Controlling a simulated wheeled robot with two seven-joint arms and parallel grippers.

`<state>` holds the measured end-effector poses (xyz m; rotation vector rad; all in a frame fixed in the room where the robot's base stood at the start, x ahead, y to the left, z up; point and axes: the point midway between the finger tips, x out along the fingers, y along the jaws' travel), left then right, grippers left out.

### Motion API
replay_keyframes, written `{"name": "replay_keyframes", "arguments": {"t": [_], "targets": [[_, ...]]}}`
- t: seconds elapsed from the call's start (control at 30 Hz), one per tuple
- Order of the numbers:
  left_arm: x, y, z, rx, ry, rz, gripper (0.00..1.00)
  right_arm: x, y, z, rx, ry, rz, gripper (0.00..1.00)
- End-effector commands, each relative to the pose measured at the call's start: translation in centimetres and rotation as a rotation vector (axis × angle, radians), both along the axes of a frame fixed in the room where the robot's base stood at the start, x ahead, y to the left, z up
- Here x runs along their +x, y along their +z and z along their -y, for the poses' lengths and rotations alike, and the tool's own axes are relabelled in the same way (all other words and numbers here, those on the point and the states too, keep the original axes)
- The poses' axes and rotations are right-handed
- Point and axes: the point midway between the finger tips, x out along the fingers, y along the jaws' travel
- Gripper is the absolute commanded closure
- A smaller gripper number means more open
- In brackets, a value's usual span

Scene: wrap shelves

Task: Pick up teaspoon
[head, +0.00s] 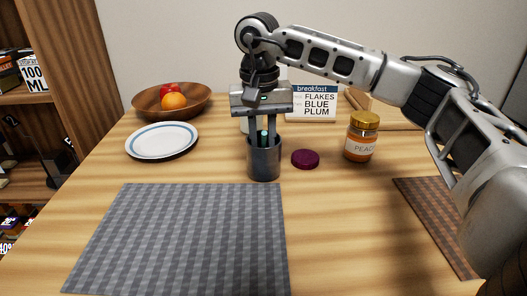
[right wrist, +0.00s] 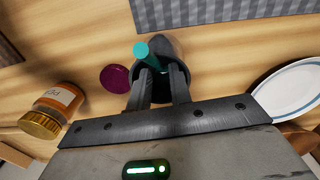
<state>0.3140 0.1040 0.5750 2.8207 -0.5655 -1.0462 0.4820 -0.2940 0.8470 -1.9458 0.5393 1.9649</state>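A dark grey cup (head: 264,163) stands on the wooden table behind the grey checked mat. A teal handle (head: 264,137) stands up in it and also shows in the right wrist view (right wrist: 150,49). It may be the teaspoon; its lower part is hidden in the cup, so I cannot tell. My right gripper (head: 264,138) points down over the cup, its fingertips at or just inside the rim. In the right wrist view, the fingers (right wrist: 162,75) are apart with a gap between them, and the handle is close by the left finger. My left gripper is not in view.
A purple lid (head: 305,159) lies right of the cup, and a peach jar (head: 361,138) stands farther right. A white plate (head: 162,140) and a wooden fruit bowl (head: 148,103) are left. The grey mat (head: 185,235) in front is empty.

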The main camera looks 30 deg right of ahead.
Motion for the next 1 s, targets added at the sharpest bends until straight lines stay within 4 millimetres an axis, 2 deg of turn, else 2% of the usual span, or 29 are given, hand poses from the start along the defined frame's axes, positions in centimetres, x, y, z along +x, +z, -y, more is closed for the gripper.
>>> {"name": "replay_keyframes", "arguments": {"t": [0.03,0.1,0.23,0.5,0.57,0.6,1.0], "targets": [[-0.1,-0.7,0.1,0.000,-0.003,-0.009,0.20,0.1,-1.2,0.1,-0.001,-0.001,-0.003,0.80],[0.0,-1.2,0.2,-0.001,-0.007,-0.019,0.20,0.1,-2.2,0.2,-0.002,-0.002,-0.003,0.80],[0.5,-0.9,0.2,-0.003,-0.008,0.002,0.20,0.1,-3.4,0.3,-0.001,-0.001,-0.002,0.80],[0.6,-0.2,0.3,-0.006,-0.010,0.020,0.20,0.1,-3.6,0.2,0.000,-0.001,0.000,0.80],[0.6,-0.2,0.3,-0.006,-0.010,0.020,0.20,0.1,-3.6,0.2,0.000,-0.001,0.000,0.97],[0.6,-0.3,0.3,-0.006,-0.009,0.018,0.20,0.1,-3.5,0.2,0.000,0.000,0.000,1.00],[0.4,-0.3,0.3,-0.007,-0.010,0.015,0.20,0.1,-3.4,0.2,0.000,-0.001,0.000,1.00]]}}
